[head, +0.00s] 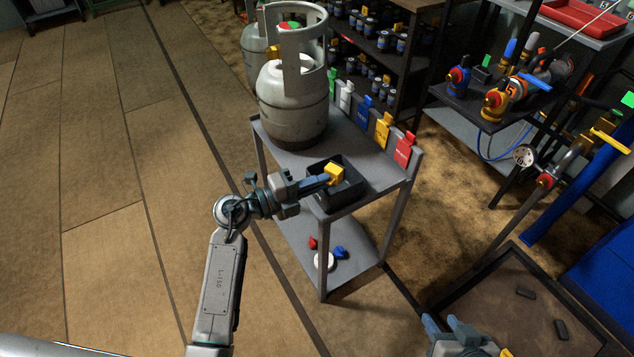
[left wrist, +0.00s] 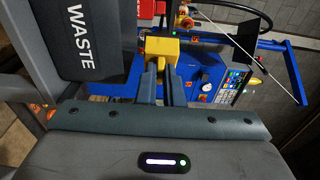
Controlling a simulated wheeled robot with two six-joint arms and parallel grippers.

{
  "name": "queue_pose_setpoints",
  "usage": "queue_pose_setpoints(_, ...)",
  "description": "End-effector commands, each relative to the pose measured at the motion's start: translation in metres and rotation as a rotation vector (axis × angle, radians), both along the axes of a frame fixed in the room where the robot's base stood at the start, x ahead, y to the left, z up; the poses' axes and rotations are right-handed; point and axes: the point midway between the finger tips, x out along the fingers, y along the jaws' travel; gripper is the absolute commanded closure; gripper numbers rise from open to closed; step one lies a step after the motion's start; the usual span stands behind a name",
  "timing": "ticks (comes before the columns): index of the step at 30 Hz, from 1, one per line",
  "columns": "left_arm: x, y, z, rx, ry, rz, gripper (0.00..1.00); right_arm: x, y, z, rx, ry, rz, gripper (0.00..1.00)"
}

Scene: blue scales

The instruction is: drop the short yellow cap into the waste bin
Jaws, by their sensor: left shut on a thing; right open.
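The short yellow cap (head: 335,173) is held at the tips of my left gripper (head: 328,178). In the left wrist view the cap (left wrist: 162,52) sits between the two dark fingers (left wrist: 162,72). The waste bin (head: 350,194) is a black open box on the grey cart's top. In the head view the cap overlaps the bin's opening; its height over the rim is hard to tell. In the left wrist view the bin (left wrist: 88,62), labelled WASTE, is left of the cap. My right gripper (head: 456,334) is open at the bottom edge, partly cut off.
A large grey gas cylinder (head: 292,100) stands on the cart (head: 375,166) behind the bin. Coloured tags, including a red one (head: 405,149), line the cart's back edge. Red, blue and white pieces lie on its lower shelf (head: 290,236). Floor to the left is clear.

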Motion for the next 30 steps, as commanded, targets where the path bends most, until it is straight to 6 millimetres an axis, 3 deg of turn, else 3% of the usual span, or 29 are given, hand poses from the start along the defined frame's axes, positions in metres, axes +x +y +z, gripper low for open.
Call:
queue_pose_setpoints(14,0.000,0.000,-0.012,0.000,0.000,0.000,1.00,0.000,0.000,0.000,0.000,-0.003,0.000,0.59)
queue_pose_setpoints(18,0.000,0.000,-0.012,0.000,0.000,0.000,0.72,0.000,0.000,0.000,0.001,-0.003,0.000,0.59)
queue_pose_setpoints(26,0.000,0.000,-0.010,0.000,0.000,0.000,0.71,0.001,0.000,0.000,0.001,-0.003,0.000,0.59)
queue_pose_setpoints(30,0.000,0.000,0.002,0.001,-0.003,0.000,0.71,0.000,0.000,0.001,-0.001,-0.001,0.000,0.59)
